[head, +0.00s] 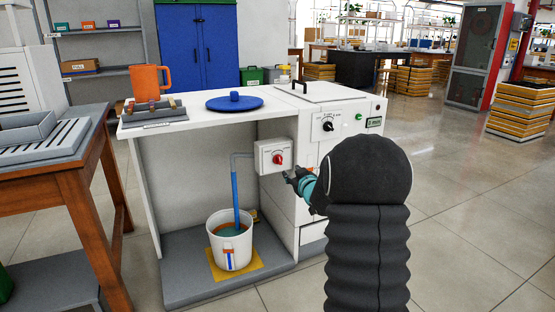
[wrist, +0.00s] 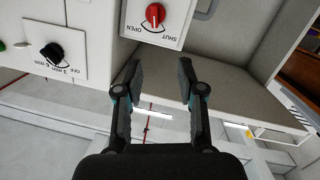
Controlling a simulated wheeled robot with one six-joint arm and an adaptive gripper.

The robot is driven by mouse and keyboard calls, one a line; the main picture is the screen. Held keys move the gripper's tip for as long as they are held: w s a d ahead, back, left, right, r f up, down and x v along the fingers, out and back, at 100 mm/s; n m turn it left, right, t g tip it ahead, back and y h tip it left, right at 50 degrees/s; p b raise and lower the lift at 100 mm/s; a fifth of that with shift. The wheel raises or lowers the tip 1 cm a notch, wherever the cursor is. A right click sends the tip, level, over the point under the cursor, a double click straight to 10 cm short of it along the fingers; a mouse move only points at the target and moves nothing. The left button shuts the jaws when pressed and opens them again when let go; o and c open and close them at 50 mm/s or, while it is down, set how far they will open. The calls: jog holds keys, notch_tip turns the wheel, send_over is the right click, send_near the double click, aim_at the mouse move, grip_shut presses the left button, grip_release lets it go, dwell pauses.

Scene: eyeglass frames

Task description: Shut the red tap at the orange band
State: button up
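The red tap (head: 278,159) is a round knob on a white box under the counter. In the wrist view the red tap (wrist: 155,14) shows upside down near the top edge, with the words OPEN and SHUT beside it; I cannot tell its exact setting. My gripper (wrist: 160,68) is open and empty, its fingers apart and short of the tap. In the head view my gripper (head: 291,175) is just right of and below the tap. A blue hose (head: 236,200) runs down into a white bucket (head: 230,255). Blue-green liquid (head: 230,232) shows inside, with an orange-brown strip on the inner wall.
The bucket stands on a yellow mat (head: 252,264) on the grey base. The white counter (head: 200,120) above carries a blue lid (head: 235,103) and an orange jug (head: 146,82). A black dial (head: 328,126) sits right of the tap.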

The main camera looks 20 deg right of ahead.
aim_at(280, 161)
jog(key=shift+n+t+y, duration=0.5)
jog(key=shift+t+y, duration=0.3)
jog(key=shift+y, duration=0.1)
jog(key=w+d+f, duration=0.1)
jog(key=w, duration=0.4)
jog(key=w+f+p, duration=0.1)
jog(key=w, duration=0.4)
jog(key=w+d+f+p, duration=0.1)
jog(key=w, duration=0.5)
jog(key=shift+d+f, duration=0.3)
jog(key=shift+d, duration=0.05)
grip_shut()
